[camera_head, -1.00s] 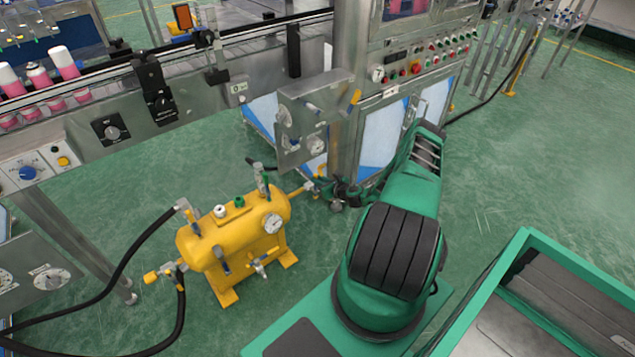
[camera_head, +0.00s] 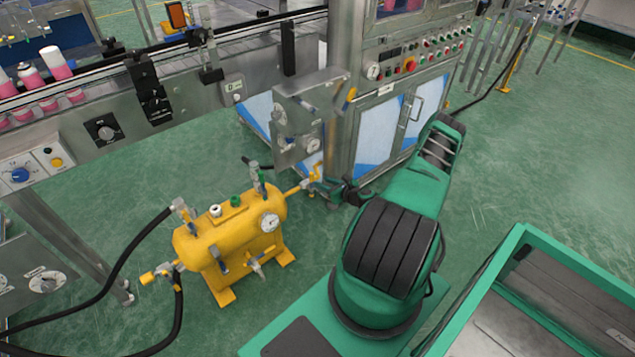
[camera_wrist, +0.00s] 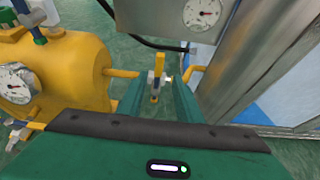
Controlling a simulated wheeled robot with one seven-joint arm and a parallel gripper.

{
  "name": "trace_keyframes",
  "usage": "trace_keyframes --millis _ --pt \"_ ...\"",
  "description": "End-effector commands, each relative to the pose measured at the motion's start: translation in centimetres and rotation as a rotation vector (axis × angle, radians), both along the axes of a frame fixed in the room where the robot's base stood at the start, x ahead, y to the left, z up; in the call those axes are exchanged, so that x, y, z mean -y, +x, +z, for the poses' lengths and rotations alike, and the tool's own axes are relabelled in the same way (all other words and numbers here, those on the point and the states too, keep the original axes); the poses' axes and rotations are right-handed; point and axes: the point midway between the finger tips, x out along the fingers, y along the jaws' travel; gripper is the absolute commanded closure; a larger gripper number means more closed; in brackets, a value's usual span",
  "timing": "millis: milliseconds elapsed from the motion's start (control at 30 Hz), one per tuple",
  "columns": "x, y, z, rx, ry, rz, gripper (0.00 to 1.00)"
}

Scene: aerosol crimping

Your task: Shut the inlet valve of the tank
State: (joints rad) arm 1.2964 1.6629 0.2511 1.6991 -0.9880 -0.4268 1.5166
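The yellow tank (camera_head: 232,240) stands on the green floor, with a round gauge (camera_head: 269,222) and several small valves on it. A yellow pipe (camera_head: 296,189) leaves its right side. In the wrist view the tank (camera_wrist: 75,65) is at the left, and a small valve (camera_wrist: 157,77) with a yellow lever (camera_wrist: 154,98) sits on the pipe line. My gripper (camera_wrist: 158,100) has its green fingers apart on either side of this valve; contact cannot be made out. In the head view my gripper (camera_head: 322,187) is at the pipe's right end, small and partly hidden by my arm.
A steel panel (camera_head: 297,125) with a gauge hangs just above the pipe. The steel cabinet (camera_head: 385,130) stands close behind my gripper. Black hoses (camera_head: 110,270) run from the tank's left side. A green-rimmed bin (camera_head: 480,285) is at the right. Open floor lies farther right.

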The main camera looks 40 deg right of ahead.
Motion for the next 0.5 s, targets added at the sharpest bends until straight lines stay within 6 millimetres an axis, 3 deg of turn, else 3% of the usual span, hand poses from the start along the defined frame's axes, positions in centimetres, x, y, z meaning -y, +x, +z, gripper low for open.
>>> trace_keyframes --millis 200,500 --pt "-0.1 -2.3 0.9 -0.001 0.0 -0.001 0.68" --pt "-0.2 -2.7 1.1 -0.001 -0.001 -0.001 0.68"
